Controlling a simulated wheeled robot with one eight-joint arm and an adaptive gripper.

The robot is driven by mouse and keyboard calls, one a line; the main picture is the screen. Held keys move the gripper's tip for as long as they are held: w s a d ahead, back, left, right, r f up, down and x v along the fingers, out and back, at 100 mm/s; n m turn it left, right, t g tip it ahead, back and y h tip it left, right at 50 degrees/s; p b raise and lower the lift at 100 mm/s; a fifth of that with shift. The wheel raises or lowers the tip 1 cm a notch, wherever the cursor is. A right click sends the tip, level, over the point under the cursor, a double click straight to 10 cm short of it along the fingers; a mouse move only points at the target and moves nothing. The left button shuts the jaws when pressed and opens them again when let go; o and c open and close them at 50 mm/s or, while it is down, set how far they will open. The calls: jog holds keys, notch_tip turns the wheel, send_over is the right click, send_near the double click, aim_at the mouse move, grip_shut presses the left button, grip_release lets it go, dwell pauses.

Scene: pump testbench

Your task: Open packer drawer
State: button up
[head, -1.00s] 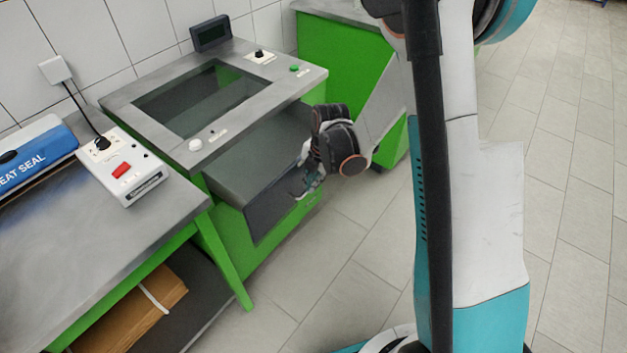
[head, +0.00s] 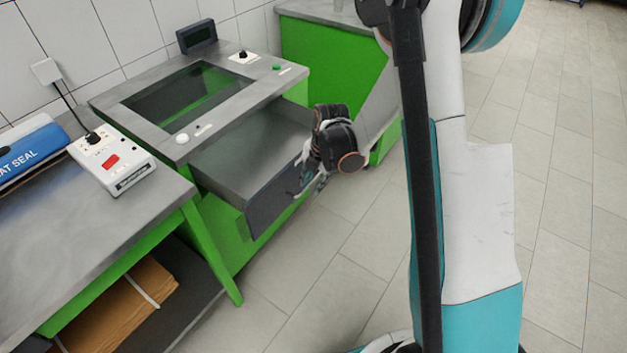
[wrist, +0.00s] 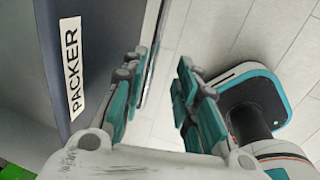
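The packer drawer (head: 247,152) is pulled out from the green packer bench (head: 222,237). Its empty-looking grey interior shows in the head view. In the wrist view the dark drawer front (wrist: 88,22) carries a white "PACKER" label (wrist: 70,68). A thin metal handle bar (wrist: 160,32) runs along the front. My gripper (head: 311,186) is at the drawer front's right part. In the wrist view its teal fingers (wrist: 160,95) stand apart, with the left finger beside the drawer front and the bar running into the gap. Contact with the bar is unclear.
A grey table (head: 115,225) with a heat sealer (head: 30,155) and a white control box (head: 112,165) stands at left. Cardboard (head: 125,305) lies on its lower shelf. Another green cabinet (head: 325,70) stands behind. The tiled floor (head: 345,260) before the drawer is clear.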

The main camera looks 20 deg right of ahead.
jog(key=shift+r, duration=0.1)
notch_tip(320, 180, up, 12)
jog(key=s+d, duration=0.1)
jog(key=shift+s+d+f, duration=0.2)
jog(key=shift+s, duration=0.2)
jog(key=shift+r, duration=0.15)
